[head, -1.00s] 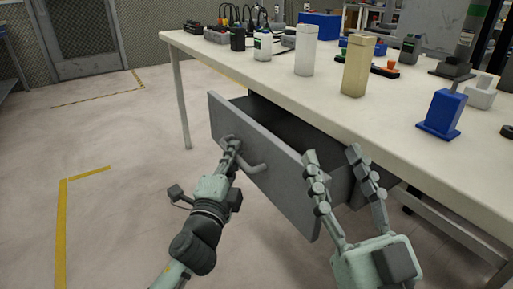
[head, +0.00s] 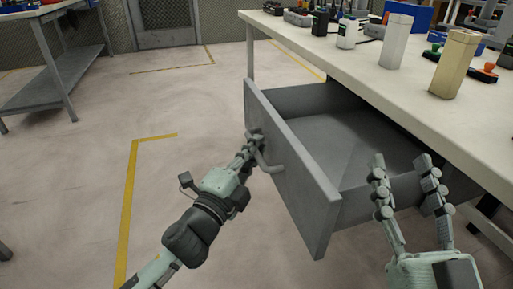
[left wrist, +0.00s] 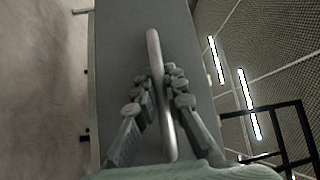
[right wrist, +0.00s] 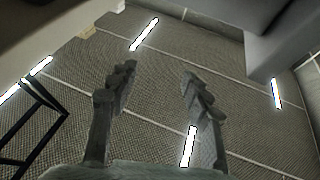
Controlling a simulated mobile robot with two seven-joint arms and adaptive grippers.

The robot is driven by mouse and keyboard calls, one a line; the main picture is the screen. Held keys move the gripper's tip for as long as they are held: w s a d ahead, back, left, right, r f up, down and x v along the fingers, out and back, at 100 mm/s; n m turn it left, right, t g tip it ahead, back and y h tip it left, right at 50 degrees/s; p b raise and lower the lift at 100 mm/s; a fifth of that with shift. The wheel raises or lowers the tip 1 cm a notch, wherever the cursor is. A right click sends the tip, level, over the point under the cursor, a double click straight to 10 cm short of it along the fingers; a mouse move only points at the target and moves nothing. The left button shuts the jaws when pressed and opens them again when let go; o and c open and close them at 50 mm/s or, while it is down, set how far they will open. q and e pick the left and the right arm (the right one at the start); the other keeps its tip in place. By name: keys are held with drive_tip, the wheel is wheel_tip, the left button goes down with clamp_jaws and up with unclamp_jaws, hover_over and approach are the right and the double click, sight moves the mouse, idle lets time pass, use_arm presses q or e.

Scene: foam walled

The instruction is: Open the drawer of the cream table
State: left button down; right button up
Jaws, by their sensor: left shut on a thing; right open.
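The cream table (head: 345,68) stands at the upper right of the head view. Its grey drawer (head: 290,165) is pulled well out, and its bare inside floor shows. My left gripper (head: 255,145) is shut on the drawer's bar handle (head: 271,166). In the left wrist view the handle (left wrist: 154,50) runs between the fingers of the left gripper (left wrist: 160,88), in front of the grey drawer front (left wrist: 117,50). My right gripper (head: 400,168) is open and empty, beside the drawer's right side in the head view. In the right wrist view its fingers (right wrist: 160,78) are apart with nothing between them.
On the tabletop are a white block (head: 396,40), a tan block (head: 454,63), a white bottle (head: 347,32) and several other items. A grey workbench (head: 55,65) stands at the far left. The floor left of the drawer, with yellow lines (head: 130,200), is clear.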

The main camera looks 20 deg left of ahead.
use_arm(q)
drive_tip(key=c, duration=1.9)
unclamp_jaws()
drive_tip(key=shift+o, duration=0.2)
drive_tip(key=v, duration=1.2)
drive_tip(key=shift+s, duration=0.1)
